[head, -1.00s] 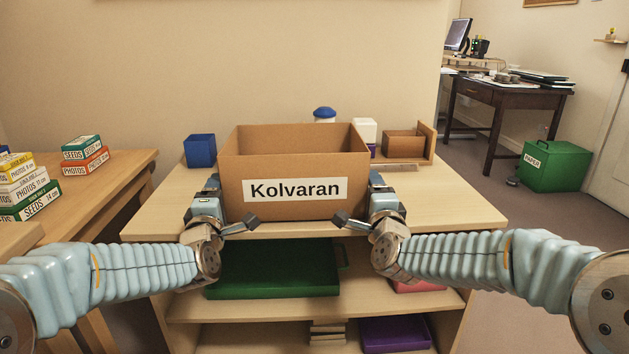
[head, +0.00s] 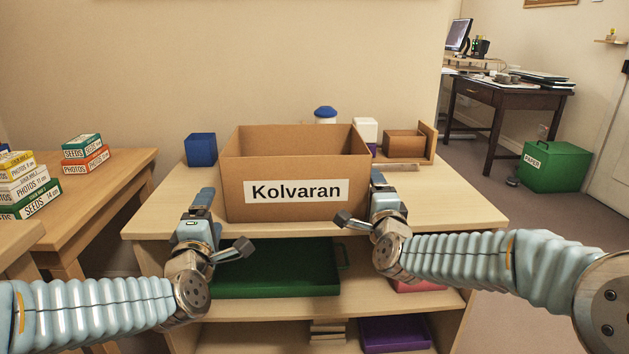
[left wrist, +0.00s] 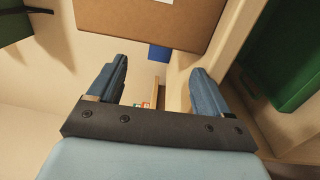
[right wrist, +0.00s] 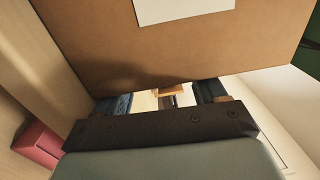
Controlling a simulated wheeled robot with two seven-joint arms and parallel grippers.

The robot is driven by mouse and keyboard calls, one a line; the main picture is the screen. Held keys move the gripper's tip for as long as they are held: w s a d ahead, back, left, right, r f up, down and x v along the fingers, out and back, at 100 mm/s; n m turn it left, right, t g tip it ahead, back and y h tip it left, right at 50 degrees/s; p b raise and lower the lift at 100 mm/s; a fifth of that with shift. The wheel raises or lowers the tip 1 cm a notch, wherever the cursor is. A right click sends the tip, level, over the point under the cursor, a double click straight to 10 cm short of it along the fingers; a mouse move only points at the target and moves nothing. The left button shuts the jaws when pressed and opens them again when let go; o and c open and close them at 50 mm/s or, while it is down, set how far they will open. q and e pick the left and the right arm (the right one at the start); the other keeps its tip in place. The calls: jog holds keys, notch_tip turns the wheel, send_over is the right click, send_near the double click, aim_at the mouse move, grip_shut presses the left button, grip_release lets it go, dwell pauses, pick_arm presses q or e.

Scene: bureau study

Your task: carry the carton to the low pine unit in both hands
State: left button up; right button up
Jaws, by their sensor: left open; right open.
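The open-topped brown carton (head: 290,212), labelled Kolvaran, stands upright on the top of the pale wood shelf unit (head: 455,205). My left gripper (head: 203,198) is open and empty, in front of the carton's left side and apart from it. The left wrist view shows its two fingers (left wrist: 158,85) spread, with the carton (left wrist: 150,22) beyond them. My right gripper (head: 378,180) is open close by the carton's right side. In the right wrist view the carton (right wrist: 180,65) covers part of the right gripper's fingers (right wrist: 160,103), and I cannot tell whether they touch it.
A blue box (head: 201,150) stands left of the carton. A white container (head: 365,130) and a wooden organiser (head: 405,145) stand behind right. A green tray (head: 275,275) and a purple box (head: 395,334) are on lower shelves. Small labelled boxes (head: 85,160) sit on the left table.

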jog(key=f, duration=0.3)
jog(key=shift+s+d+f+g, duration=0.1)
jog(key=shift+d+f+g, duration=0.2)
jog(key=shift+g, duration=0.1)
jog(key=shift+s, duration=0.3)
jog(key=shift+s+r, duration=0.15)
jog(key=shift+s, duration=0.4)
jog(key=c, duration=0.6)
jog(key=o, duration=0.6)
jog(key=shift+t, duration=0.3)
jog(key=s, duration=0.1)
jog(key=s+r, duration=0.1)
jog(key=s, duration=0.3)
jog(key=shift+a+r, duration=0.25)
jog(key=shift+r, duration=0.15)
pick_arm(q)
jog(key=shift+s+d+f, duration=0.25)
jog(key=shift+s+d, duration=0.15)
jog(key=shift+s, duration=0.1)
pick_arm(e)
jog(key=shift+s+a+r, duration=0.1)
jog(key=shift+s+r, duration=0.1)
jog(key=shift+s, duration=0.4)
jog(key=shift+s, duration=0.1)
